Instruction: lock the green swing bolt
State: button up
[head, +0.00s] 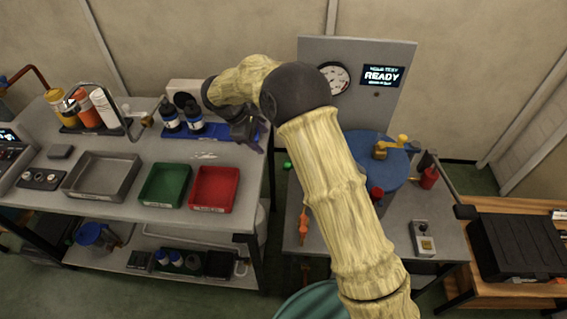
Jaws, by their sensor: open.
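The sealed cylinder shows as a round blue lid (362,150) on the grey stand, partly hidden behind my arm. A small green knob (287,165), seemingly the green swing bolt's end, shows just left of my arm; the rest of that bolt is hidden. A yellow bolt (402,140), a red one (376,194) and an orange handle (303,222) are around the lid and stand. My gripper (252,142) is open, hanging above the right end of the left bench, up and left of the green knob and apart from it. Nothing shows between its fingers.
A panel with a gauge and a screen reading READY (383,76) stands behind the lid. The left bench holds a red tray (214,208), a green tray (164,204), a grey tray (76,191) and bottles. A black case (515,247) is at right. A gap separates bench and stand.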

aim_at(284, 163)
jog(key=p+x, duration=0.2)
jog(key=x, duration=1.4)
jog(key=shift+w+d+f, duration=0.1)
jog(key=shift+d+f, duration=0.1)
jog(key=shift+f, duration=0.15)
grip_shut()
